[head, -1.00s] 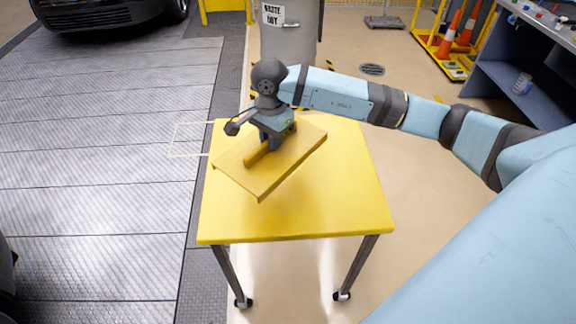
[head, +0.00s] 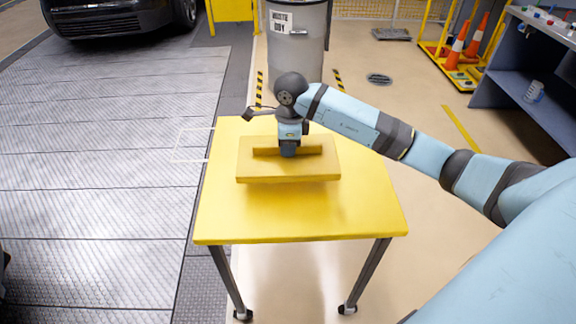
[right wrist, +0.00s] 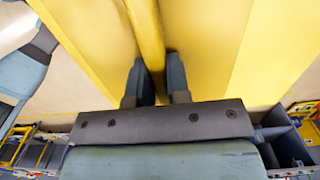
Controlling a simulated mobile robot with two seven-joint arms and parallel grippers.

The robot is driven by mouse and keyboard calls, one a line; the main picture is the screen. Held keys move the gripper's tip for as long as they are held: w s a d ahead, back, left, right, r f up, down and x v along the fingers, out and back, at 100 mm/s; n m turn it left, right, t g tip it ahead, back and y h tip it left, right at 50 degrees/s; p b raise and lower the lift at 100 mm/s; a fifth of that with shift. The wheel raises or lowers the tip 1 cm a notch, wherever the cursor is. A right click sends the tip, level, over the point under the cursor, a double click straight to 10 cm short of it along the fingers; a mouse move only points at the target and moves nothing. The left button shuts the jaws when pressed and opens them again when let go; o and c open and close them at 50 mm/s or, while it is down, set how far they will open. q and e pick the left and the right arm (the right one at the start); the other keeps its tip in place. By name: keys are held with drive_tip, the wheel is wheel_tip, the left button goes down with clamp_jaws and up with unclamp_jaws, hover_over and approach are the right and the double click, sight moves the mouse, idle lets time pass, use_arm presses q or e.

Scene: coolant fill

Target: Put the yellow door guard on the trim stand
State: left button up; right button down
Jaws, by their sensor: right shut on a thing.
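The yellow door guard (head: 262,170) is a flat board with a raised rib along its middle. In the head view it is level and squared with the yellow-topped trim stand (head: 300,222), over the stand's far half. A shadow lies on the stand below its near edge; I cannot tell whether it touches the top. My right gripper (head: 288,151) points down and is shut on the rib. In the right wrist view the two fingers (right wrist: 156,88) stand on either side of the door guard's rib (right wrist: 147,35). My left gripper is not in view.
A grey waste bin (head: 296,50) stands behind the stand. A shelf unit (head: 530,75) and a yellow rack with cones (head: 462,50) are at the right. A car (head: 110,18) is at the far left. The near part of the stand top is bare.

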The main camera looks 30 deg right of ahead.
wheel_tip(320, 180, down, 4)
drive_tip(key=shift+r, duration=0.2)
drive_tip(key=shift+f, duration=1.7)
drive_tip(key=shift+f+b, duration=0.15)
drive_tip(key=shift+b, duration=0.15)
drive_tip(key=c, duration=1.1)
unclamp_jaws()
